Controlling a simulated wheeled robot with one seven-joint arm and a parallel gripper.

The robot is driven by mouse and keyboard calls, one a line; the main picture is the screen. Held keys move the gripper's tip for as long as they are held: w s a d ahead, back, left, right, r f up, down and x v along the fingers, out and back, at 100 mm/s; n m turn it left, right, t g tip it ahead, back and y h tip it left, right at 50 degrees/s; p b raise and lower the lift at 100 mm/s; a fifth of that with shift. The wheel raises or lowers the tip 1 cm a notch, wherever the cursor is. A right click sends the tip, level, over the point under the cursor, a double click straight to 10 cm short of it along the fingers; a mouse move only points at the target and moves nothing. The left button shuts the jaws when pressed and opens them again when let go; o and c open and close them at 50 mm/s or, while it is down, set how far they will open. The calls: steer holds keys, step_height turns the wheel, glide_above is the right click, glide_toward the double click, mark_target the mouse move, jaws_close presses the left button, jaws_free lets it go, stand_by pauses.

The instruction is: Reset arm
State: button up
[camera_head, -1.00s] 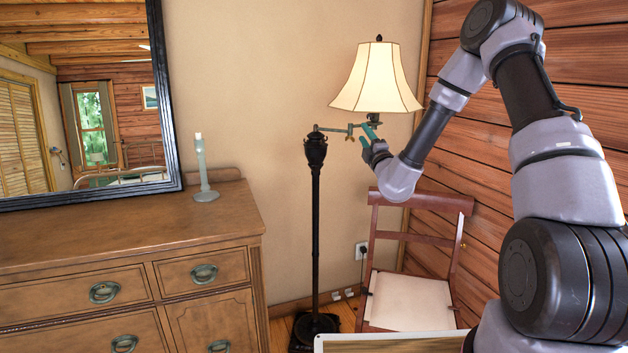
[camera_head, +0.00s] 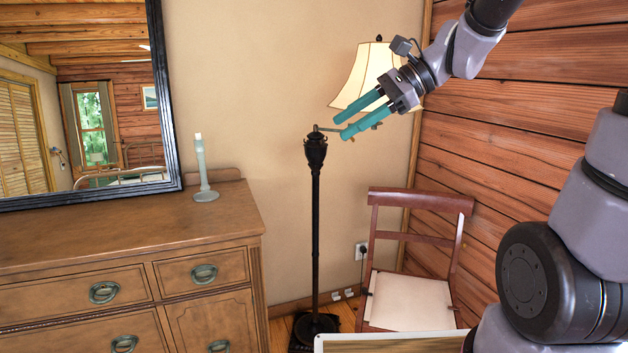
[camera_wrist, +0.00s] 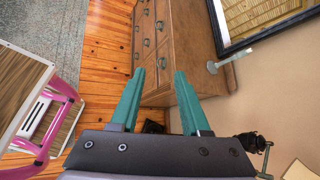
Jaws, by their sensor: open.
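My gripper (camera_head: 342,128) is open and empty, with two teal fingers pointing left and slightly down in the head view. It shows in front of the lit lamp shade (camera_head: 365,75) and hides part of it and of the lamp's arm. The black floor lamp (camera_head: 316,210) stands upright. In the wrist view my gripper's fingers (camera_wrist: 155,82) are spread apart, with the dresser front behind them. I cannot tell how far the fingers are from the lamp.
A wooden dresser (camera_head: 110,237) with a candlestick (camera_head: 203,175) and a mirror (camera_head: 110,100) is at left. A chair (camera_head: 412,298) stands by the plank wall (camera_head: 520,120). The wrist view shows a pink-framed piece (camera_wrist: 62,112) at left and open wood floor (camera_wrist: 98,70).

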steer(key=s+d+r+n+t+h, duration=0.1)
steer(key=s+d+n+t+h, duration=0.2)
steer(key=d, duration=0.6)
steer(key=s+d+r+n+t+h, duration=0.1)
steer(key=s+d+n+t+h, duration=0.1)
steer(key=d+n+h, duration=0.3)
steer(key=s+d+h, duration=0.1)
steer(key=d, duration=0.3)
steer(key=shift+n+t, duration=0.4)
